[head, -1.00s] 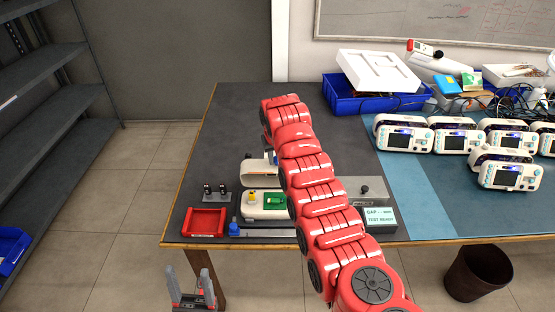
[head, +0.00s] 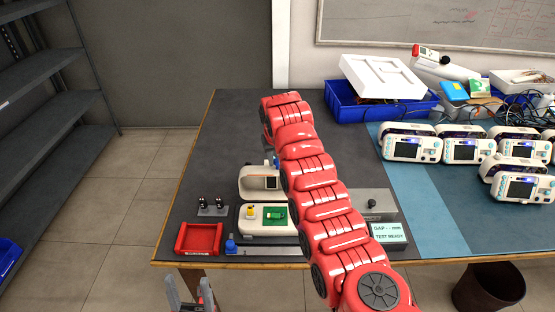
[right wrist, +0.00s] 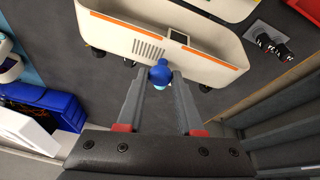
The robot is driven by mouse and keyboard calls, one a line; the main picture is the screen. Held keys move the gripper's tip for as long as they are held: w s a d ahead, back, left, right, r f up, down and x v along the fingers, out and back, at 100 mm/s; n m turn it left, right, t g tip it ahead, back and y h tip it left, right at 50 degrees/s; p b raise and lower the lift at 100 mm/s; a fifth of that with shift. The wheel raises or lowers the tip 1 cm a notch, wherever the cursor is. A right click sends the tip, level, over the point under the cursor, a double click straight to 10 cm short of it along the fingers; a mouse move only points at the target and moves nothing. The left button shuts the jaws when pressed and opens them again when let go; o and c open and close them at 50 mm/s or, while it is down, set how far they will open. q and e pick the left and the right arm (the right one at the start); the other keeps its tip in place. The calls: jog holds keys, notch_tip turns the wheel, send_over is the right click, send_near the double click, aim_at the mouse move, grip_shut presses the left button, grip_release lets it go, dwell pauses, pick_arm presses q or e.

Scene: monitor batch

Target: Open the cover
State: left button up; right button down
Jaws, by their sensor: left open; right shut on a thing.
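A white device base (head: 241,226) with a yellow part and a green board in it sits near the table's front edge. Its beige cover (head: 256,184) stands raised at the back of the base, partly behind my right arm. In the right wrist view the cover (right wrist: 130,42) shows an orange stripe, vent slots and a blue knob (right wrist: 160,73) on its edge. My right gripper (right wrist: 163,80) is shut on that blue knob. In the head view my right arm hides most of that gripper. My left gripper (head: 188,288) is open and empty, below the table's front edge, partly out of frame.
A grey block (head: 375,203) and a "TEST READY" display (head: 389,233) stand right. Several monitors (head: 409,147) fill the right side. The back left tabletop is clear.

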jog(key=shift+w+d+r, duration=0.1)
jog(key=shift+w+r, duration=0.05)
jog(key=shift+w, duration=0.05)
jog(key=c, duration=0.6)
grip_release()
jog(key=shift+s, duration=0.1)
jog(key=p+v, duration=1.7)
jog(key=p, duration=0.1)
